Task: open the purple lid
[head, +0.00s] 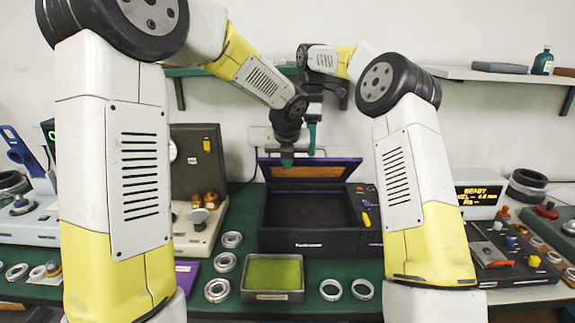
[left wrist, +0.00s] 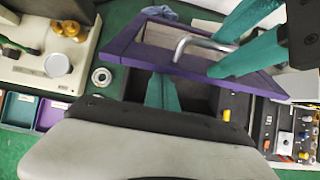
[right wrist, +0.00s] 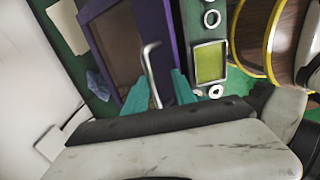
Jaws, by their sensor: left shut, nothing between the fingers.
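The purple lid (head: 318,172) stands raised and tilted at the back of a dark open box (head: 308,241). Its brown inner panel faces me in the head view. In the left wrist view the lid (left wrist: 130,47) carries a bent metal handle (left wrist: 200,43). My left gripper (head: 287,162) is shut and empty; its tip (left wrist: 162,78) is at the lid's edge, contact unclear. My right gripper (head: 312,150) is behind the lid. In the right wrist view its fingers (right wrist: 160,85) are apart, with the handle (right wrist: 151,75) between them.
A green-topped tray (head: 272,261) and several metal rings (head: 225,262) lie in front of the box. A beige case (head: 200,225) stands left of it. A display unit (head: 480,195) and a control panel (head: 500,250) are at the right. A shelf (head: 500,75) hangs on the wall.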

